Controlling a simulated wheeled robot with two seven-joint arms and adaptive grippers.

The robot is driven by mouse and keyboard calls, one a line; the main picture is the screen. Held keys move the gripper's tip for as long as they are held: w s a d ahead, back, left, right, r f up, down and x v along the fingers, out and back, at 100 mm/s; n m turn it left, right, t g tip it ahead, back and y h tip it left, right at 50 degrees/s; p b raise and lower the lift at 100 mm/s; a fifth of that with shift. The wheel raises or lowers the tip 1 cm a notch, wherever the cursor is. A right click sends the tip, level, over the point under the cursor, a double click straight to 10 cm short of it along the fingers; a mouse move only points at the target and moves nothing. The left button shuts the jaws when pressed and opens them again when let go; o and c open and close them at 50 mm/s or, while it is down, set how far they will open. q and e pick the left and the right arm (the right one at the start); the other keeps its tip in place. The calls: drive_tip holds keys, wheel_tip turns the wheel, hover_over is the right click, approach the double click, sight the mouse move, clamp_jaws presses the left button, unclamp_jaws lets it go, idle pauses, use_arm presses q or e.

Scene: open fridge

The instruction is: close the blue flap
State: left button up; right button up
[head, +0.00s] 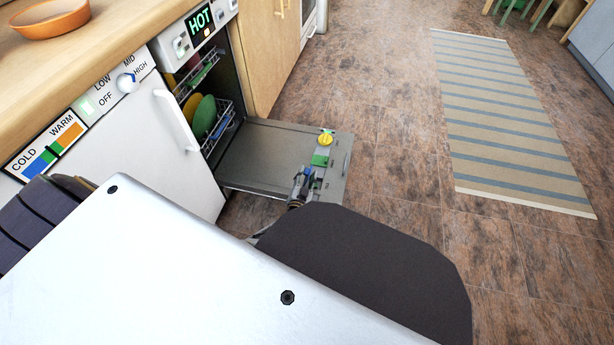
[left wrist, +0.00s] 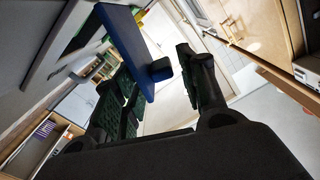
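The blue flap (head: 308,171) is on the inner face of the lowered dishwasher door, near its outer edge. In the left wrist view the blue flap (left wrist: 146,57) stands out as a flat panel with a small dark blue knob. My left gripper (head: 301,182) is at the flap in the head view, partly hidden by my own arm. In the left wrist view its two fingers (left wrist: 158,88) are apart, with the flap's panel and knob showing between them. I cannot tell whether a finger touches the flap. My right gripper is not in view.
The dishwasher door (head: 265,155) lies open, with a green piece (head: 319,160) and a yellow knob (head: 325,139) beside the flap. A rack with dishes (head: 204,117) is inside. A white appliance (head: 165,145) stands left. Floor is free toward the striped rug (head: 510,115).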

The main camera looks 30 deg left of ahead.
use_arm(q)
drive_tip(key=shift+d, duration=0.1)
idle(0.3)
drive_tip(key=shift+s+d, duration=0.1)
drive_tip(key=shift+s, duration=0.1)
drive_tip(key=v, duration=1.1)
drive_tip(key=shift+s, duration=0.25)
idle(0.4)
